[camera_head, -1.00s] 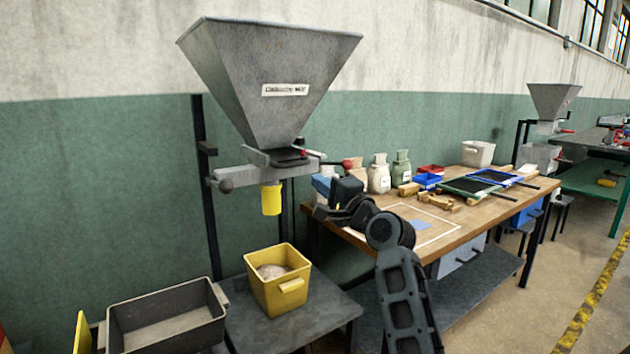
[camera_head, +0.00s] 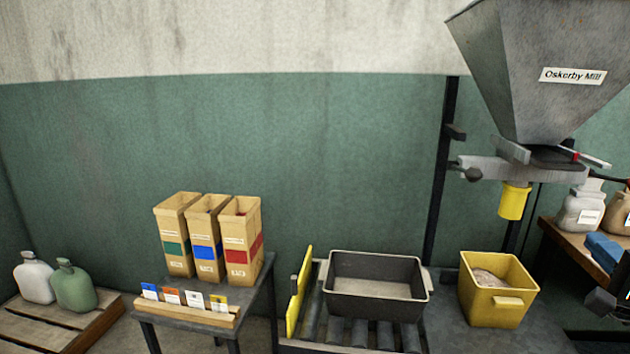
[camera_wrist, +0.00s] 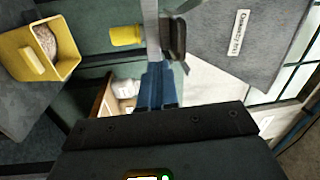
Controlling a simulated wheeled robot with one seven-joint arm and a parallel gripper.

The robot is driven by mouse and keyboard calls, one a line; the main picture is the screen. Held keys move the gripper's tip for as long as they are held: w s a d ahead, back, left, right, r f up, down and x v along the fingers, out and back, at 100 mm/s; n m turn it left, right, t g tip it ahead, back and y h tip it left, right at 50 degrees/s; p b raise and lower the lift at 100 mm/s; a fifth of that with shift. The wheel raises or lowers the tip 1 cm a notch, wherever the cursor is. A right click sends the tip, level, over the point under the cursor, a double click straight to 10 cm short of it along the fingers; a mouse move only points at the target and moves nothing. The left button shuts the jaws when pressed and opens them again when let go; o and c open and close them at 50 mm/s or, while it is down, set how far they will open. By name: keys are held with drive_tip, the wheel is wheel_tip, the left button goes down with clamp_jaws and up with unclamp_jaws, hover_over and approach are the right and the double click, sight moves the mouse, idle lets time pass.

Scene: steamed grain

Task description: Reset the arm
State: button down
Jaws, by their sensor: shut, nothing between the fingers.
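My gripper shows in the wrist view as two blue fingers (camera_wrist: 157,72) pressed together above its dark body, with nothing held between them. In the head view, blue fingers (camera_head: 603,247) and dark parts of my arm show at the right edge; the rest of the arm is out of frame.
A dark tray (camera_head: 375,304) sits on rollers beside a yellow upright plate (camera_head: 298,290). Three cardboard boxes (camera_head: 208,240) and several small cards stand on a side table at left. Two jugs (camera_head: 72,287) rest on a pallet. Bags (camera_head: 582,208) stand on the work table.

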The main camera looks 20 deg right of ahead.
drive_tip(key=s+a+f+n+y, duration=0.1)
drive_tip(key=s+a+f+n, duration=0.15)
drive_tip(key=a+f, duration=0.3)
drive_tip(key=s+a+f+n+g+y, duration=0.1)
drive_tip(key=a+f+n, duration=0.3)
drive_tip(key=a, duration=0.3)
drive_tip(key=s+a+f+n+y, duration=0.1)
drive_tip(key=s+a+f+n, duration=0.15)
drive_tip(key=a+f, duration=0.35)
drive_tip(key=s+a+r+n+g+y, duration=0.1)
drive_tip(key=s+a+n+y, duration=0.5)
drive_tip(key=s+a+n, duration=0.7)
drive_tip(key=s+a, duration=0.4)
drive_tip(key=shift+a+n+y, duration=0.2)
drive_tip(key=shift+n+y, duration=0.1)
drive_tip(key=shift+n, duration=0.1)
